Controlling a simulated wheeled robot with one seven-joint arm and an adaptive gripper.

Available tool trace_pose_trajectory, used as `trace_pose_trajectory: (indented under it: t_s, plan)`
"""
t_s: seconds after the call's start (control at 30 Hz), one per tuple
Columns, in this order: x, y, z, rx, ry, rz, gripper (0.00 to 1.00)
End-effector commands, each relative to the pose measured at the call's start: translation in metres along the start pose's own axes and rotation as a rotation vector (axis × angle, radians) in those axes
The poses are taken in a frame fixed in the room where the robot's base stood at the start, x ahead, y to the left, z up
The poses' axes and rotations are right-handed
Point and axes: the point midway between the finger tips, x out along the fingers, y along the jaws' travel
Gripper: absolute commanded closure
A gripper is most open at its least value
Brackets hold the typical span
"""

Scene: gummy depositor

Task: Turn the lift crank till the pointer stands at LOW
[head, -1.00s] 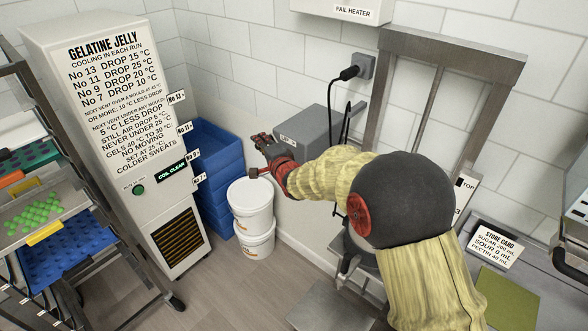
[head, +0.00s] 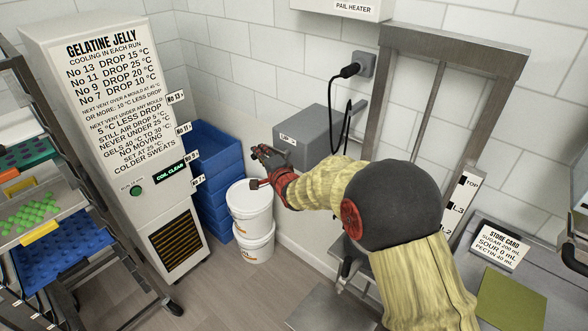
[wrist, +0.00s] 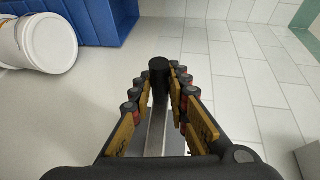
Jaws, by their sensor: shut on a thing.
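The lift crank shows in the wrist view as a black round knob (wrist: 159,68) on a grey metal arm. My gripper (wrist: 158,88) is shut on the crank knob, with a finger pad on each side of it. In the head view my gripper (head: 259,168) is in front of the grey lift box (head: 312,132), which has an "UP" label. The level scale (head: 463,203) shows the marks TOP, L3 and L2 beside the lift frame. Its lower part is behind my arm. I cannot see the pointer or a LOW mark.
White pails (head: 250,208) stand below my gripper, beside stacked blue crates (head: 218,150). A cooling cabinet (head: 110,130) and a tray rack (head: 40,235) stand at the left. A store card (head: 500,245) lies at the right. A black cable (head: 335,110) hangs by the box.

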Motion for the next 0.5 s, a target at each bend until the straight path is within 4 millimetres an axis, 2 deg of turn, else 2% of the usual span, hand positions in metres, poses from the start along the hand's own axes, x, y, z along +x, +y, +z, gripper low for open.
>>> trace_pose_trajectory:
  t_s: [0.03, 0.1, 0.5]
  plan:
    - [0.0012, 0.0164, -0.0024, 0.004, 0.004, 0.010, 1.00]
    - [0.0019, 0.0221, -0.0027, 0.004, 0.005, 0.010, 1.00]
    - [0.0012, 0.0220, -0.0032, 0.003, 0.005, 0.004, 1.00]
